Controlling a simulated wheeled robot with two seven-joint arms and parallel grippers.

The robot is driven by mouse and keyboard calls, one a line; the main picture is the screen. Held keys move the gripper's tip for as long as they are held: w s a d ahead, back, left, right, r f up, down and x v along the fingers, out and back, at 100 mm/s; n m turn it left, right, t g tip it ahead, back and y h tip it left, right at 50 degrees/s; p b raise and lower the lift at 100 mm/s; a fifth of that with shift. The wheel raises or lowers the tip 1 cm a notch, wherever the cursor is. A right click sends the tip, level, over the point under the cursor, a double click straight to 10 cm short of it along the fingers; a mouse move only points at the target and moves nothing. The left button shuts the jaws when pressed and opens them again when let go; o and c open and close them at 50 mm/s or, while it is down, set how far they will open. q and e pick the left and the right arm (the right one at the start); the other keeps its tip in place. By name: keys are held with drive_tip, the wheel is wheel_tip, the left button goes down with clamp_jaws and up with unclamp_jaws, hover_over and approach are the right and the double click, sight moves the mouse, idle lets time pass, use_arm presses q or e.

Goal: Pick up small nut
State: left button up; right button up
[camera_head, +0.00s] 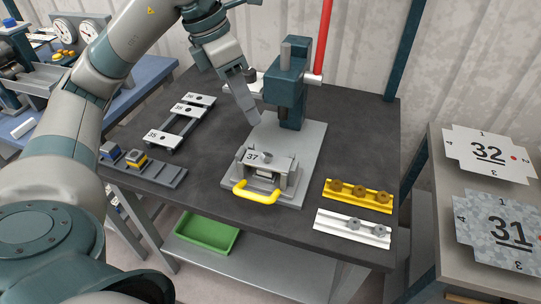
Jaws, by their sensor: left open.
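Several brown nuts (359,191) sit in a row on a yellow rail (340,199) at the right front of the dark table. Two grey nuts (353,225) sit on a white rail (335,222) just in front of it. I cannot tell for sure which one is the small nut. My left gripper (247,101) is open, pointing down beside the press, behind and left of both rails and well apart from the nuts. Its finger opening is seen mostly edge-on. My right gripper is not in view.
A green press (287,85) with a red lever (323,35) stands mid-table. In front is a fixture marked 37 (266,158) with a yellow handle (257,196). Numbered plates (185,110) lie at left. Plates 32 (488,153) and 31 (508,232) lie on the right side table.

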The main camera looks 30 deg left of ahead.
use_arm(q)
drive_tip(key=shift+a+r+y, duration=0.25)
drive_tip(key=shift+a+y, duration=0.15)
drive_tip(key=shift+a, duration=0.6)
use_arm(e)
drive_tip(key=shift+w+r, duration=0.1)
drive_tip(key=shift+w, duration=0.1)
use_arm(q)
drive_tip(key=shift+w, duration=0.1)
drive_tip(key=p, duration=0.2)
approach(266, 158)
drive_tip(key=shift+w+a+f, duration=0.2)
drive_tip(key=shift+a+f, duration=0.05)
drive_tip(key=shift+f, duration=0.3)
drive_tip(key=shift+w+a+f, duration=0.2)
drive_tip(key=shift+f, duration=0.35)
drive_tip(key=shift+w+d+f, duration=0.1)
drive_tip(key=shift+w+f, duration=0.05)
drive_tip(key=shift+f, duration=0.35)
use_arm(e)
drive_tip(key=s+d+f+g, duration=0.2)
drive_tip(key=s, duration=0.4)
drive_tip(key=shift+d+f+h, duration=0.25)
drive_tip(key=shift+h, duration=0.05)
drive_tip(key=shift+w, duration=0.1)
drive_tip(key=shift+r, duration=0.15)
